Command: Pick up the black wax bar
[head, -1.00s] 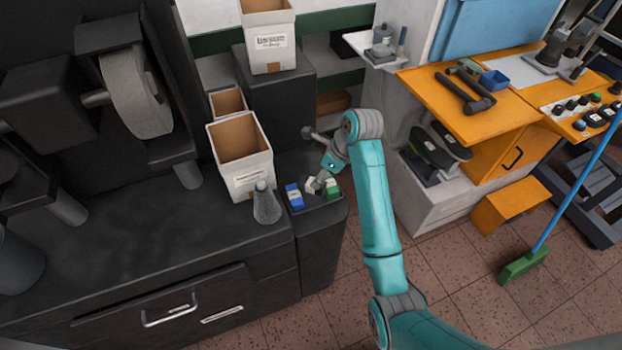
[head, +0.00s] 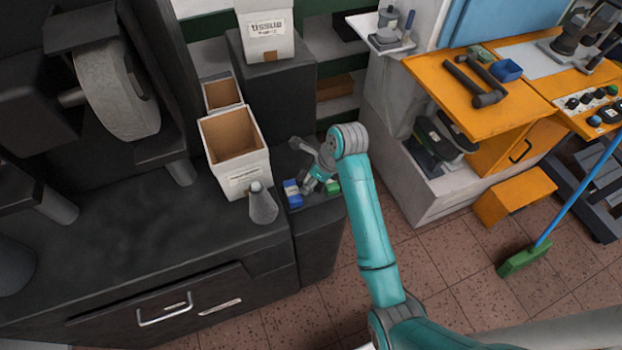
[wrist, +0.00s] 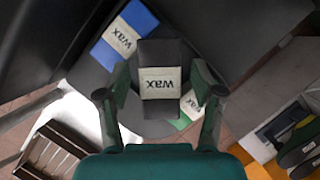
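The black wax bar (wrist: 160,103) has a pale "wax" label. It lies between the two fingers of my gripper (wrist: 160,80) in the wrist view. The fingers are open, with a small gap on each side of the bar. In the head view my gripper (head: 311,184) is low over the small dark stand right of the cabinet, and it hides most or all of the black bar. A blue wax bar (wrist: 131,22) lies at the upper left in the wrist view. A green wax bar (wrist: 186,122) is partly hidden behind the right finger.
The blue bar (head: 292,193) and green bar (head: 332,187) are close on either side of my gripper in the head view. A grey bottle (head: 262,204) and an open white box (head: 237,160) stand to the left. An orange bench (head: 470,105) is at the right.

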